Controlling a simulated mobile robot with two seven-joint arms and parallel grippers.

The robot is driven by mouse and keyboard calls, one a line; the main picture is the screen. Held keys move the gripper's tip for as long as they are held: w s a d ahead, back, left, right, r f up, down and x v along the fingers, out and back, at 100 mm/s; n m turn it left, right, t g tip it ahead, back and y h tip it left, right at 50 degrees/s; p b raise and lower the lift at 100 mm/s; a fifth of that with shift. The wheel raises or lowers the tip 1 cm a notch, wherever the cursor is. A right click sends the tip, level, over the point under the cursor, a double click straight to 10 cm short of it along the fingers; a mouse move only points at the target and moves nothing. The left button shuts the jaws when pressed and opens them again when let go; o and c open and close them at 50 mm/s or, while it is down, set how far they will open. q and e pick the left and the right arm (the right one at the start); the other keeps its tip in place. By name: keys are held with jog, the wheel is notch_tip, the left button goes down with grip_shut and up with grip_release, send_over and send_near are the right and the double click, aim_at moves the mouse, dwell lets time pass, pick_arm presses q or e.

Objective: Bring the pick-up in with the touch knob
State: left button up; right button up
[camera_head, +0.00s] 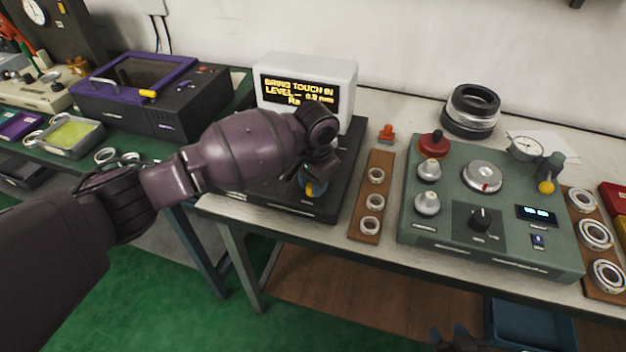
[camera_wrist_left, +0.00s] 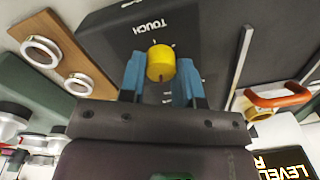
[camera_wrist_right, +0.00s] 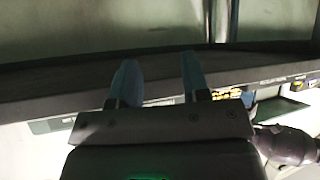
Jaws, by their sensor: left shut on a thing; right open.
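The yellow touch knob (camera_wrist_left: 161,63) is on a dark panel marked TOUCH in the left wrist view. My left gripper (camera_wrist_left: 161,80) is shut on it, with a blue finger on each side. In the head view my left gripper (camera_head: 312,182) is at the dark instrument base (camera_head: 290,205), largely hidden by my arm. The white display (camera_head: 305,85) behind reads "BRING TOUCH IN", with a LEVEL line and a small mm value I cannot read surely. The pick-up itself cannot be made out. My right gripper (camera_wrist_right: 155,80) is open and empty in the right wrist view.
A wooden strip with several rings (camera_head: 372,200) lies right of the instrument. Beyond it stands a green control box (camera_head: 480,210) with knobs and a dial. More rings (camera_head: 595,234) lie at the far right. A red-handled part (camera_wrist_left: 278,96) is near my left gripper.

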pick_arm(q)
jog(key=shift+r+m+p, duration=0.25)
jog(key=shift+m+p, duration=0.2)
jog(key=shift+m, duration=0.55)
jog(key=shift+m+p, duration=0.35)
jog(key=shift+m, duration=0.55)
jog(key=m, duration=0.2)
jog(key=shift+f+m+p, duration=0.1)
jog(key=shift+m+p, duration=0.25)
jog(key=shift+m, duration=0.05)
jog(key=shift+s+m, duration=0.1)
jog(key=shift+m, duration=1.3)
jog(key=shift+f+m+p, duration=0.1)
jog(key=shift+m+p, duration=0.2)
jog(key=shift+m, duration=0.3)
pick_arm(e)
jog(key=r, duration=0.2)
jog(key=shift+d+r, duration=0.2)
jog(key=shift+r, duration=0.2)
jog(key=shift+s, duration=0.1)
